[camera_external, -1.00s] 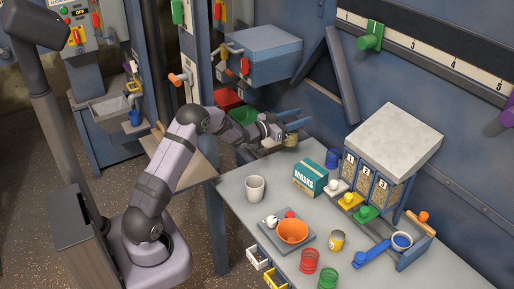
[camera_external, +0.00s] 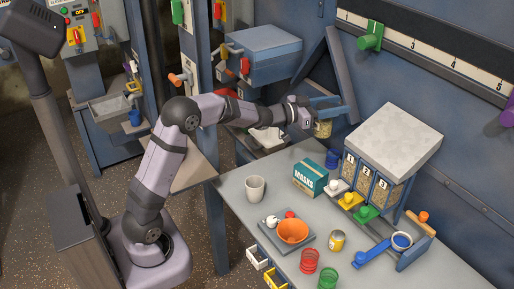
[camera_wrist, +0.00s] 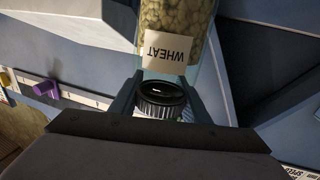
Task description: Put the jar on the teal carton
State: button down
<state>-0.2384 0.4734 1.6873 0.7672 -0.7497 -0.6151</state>
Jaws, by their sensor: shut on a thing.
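My gripper (camera_external: 322,108) is shut on a jar (camera_external: 323,129) and holds it in the air, above and behind the teal carton. In the wrist view the jar (camera_wrist: 178,30) is clear, full of pale grains, with a label reading WHEAT that appears upside down. My gripper's fingers (camera_wrist: 168,85) sit on both sides of it. The teal carton (camera_external: 310,179), marked MASKS, stands on the grey table with its top clear. The carton cannot be made out in the wrist view.
A blue cup (camera_external: 333,158) stands right behind the carton, and a grain dispenser (camera_external: 372,182) with a pale top (camera_external: 395,140) stands to its right. An orange bowl (camera_external: 292,231) is in front.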

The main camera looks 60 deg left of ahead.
jog(key=s+f, duration=0.1)
jog(key=s+f+n+y, duration=0.1)
jog(key=f, duration=0.1)
jog(key=shift+a, duration=0.1)
jog(key=shift+s+a+f+y, duration=0.1)
jog(key=shift+a+f+y, duration=0.3)
jog(key=shift+f, duration=0.2)
notch_tip(320, 180, down, 10)
jog(key=p, duration=0.1)
jog(key=shift+f, duration=0.1)
dwell(0.4)
jog(key=c, duration=1)
grip_release()
jog(key=shift+f, duration=0.1)
